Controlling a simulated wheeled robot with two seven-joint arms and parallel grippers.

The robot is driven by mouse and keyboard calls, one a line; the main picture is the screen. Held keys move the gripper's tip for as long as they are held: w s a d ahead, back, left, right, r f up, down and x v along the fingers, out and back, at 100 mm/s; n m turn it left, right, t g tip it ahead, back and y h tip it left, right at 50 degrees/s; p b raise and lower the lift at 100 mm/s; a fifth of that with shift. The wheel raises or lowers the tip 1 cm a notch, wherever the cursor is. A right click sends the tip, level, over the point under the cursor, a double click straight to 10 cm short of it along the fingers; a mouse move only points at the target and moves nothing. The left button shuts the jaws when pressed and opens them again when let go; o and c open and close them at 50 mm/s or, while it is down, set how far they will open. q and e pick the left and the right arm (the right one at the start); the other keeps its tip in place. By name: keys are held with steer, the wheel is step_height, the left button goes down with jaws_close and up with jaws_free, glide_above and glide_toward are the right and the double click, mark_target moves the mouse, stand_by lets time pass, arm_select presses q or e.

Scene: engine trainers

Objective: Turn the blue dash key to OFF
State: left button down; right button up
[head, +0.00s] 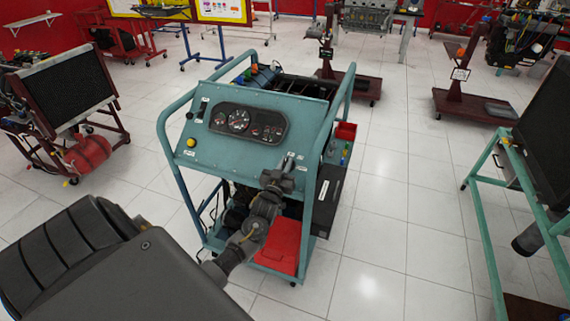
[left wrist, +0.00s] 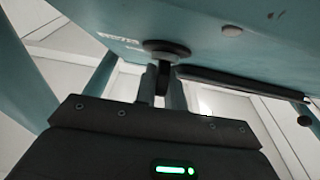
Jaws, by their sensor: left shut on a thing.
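The blue-teal dash panel (head: 229,142) stands on a wheeled engine trainer in the middle of the head view and carries a cluster of round gauges. My left gripper (head: 287,163) is at the panel's lower right corner and hides the key there. In the left wrist view, the round key switch (left wrist: 166,49) sits on the panel's face, with a dark key (left wrist: 165,74) below it. The left gripper's fingers (left wrist: 161,90) are shut on this key. The key's angle is hard to tell. My right gripper is not in view.
The trainer's tubular frame (head: 322,150) rises close to the gripper on the right. A red box (head: 345,131) is behind it. Another teal frame (head: 490,225) stands at right, and a radiator stand (head: 65,95) at left.

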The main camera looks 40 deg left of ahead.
arm_select(q)
steer(key=c, duration=1.5)
jaws_free()
steer(key=shift+s, duration=0.1)
steer(key=shift+b+v, duration=1.15)
steer(key=shift+v, duration=4.25)
